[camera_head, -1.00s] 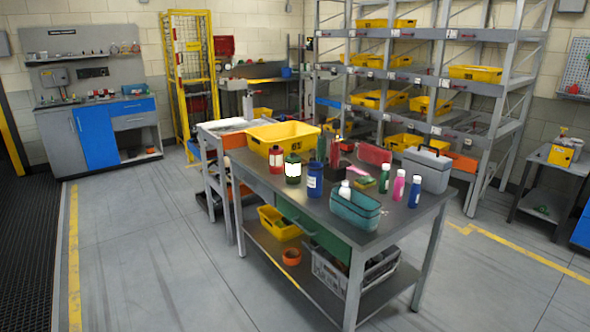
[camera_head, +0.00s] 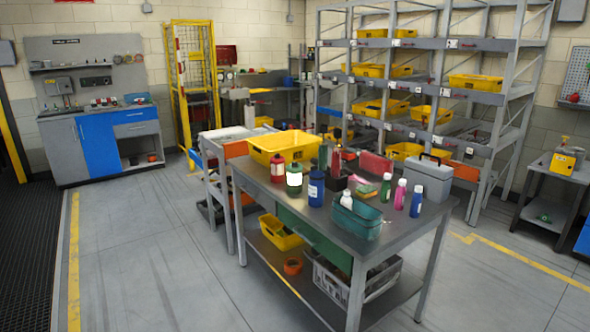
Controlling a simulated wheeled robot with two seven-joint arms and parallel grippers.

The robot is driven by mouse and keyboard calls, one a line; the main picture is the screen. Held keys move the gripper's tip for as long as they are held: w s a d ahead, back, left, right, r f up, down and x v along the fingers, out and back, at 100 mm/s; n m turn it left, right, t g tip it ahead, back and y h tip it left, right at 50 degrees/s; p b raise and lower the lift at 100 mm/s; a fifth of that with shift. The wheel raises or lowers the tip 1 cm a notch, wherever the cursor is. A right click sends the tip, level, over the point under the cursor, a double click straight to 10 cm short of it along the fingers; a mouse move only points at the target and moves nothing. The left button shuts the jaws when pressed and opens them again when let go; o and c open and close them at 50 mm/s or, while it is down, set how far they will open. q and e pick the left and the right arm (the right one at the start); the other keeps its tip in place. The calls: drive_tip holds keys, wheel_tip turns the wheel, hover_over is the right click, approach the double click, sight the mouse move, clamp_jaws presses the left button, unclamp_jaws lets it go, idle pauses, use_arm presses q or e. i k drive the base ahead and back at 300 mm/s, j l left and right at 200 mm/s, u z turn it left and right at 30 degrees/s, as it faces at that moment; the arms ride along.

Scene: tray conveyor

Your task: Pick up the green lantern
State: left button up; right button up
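The green lantern (camera_head: 294,180) stands upright on the grey worktable (camera_head: 390,243), near its left long edge. It has a dark green body and a bright white glowing middle. A red lantern-like item (camera_head: 277,168) stands just behind it to the left, and a blue container (camera_head: 316,188) stands close on its right. Neither of my grippers shows in the head view.
A yellow bin (camera_head: 284,145) sits at the table's far end. A teal basket (camera_head: 357,218), several bottles and a grey toolbox (camera_head: 428,178) crowd the right part. A grey crate (camera_head: 335,284) is on the lower shelf. Floor left of the table is open.

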sight(294, 175)
drive_tip(key=z, duration=0.45)
drive_tip(key=i+j+z, duration=0.55)
drive_tip(key=j+z, duration=0.25)
drive_tip(key=i+j+z, duration=0.15)
drive_tip(key=j+z, duration=0.15)
drive_tip(key=j, duration=0.25)
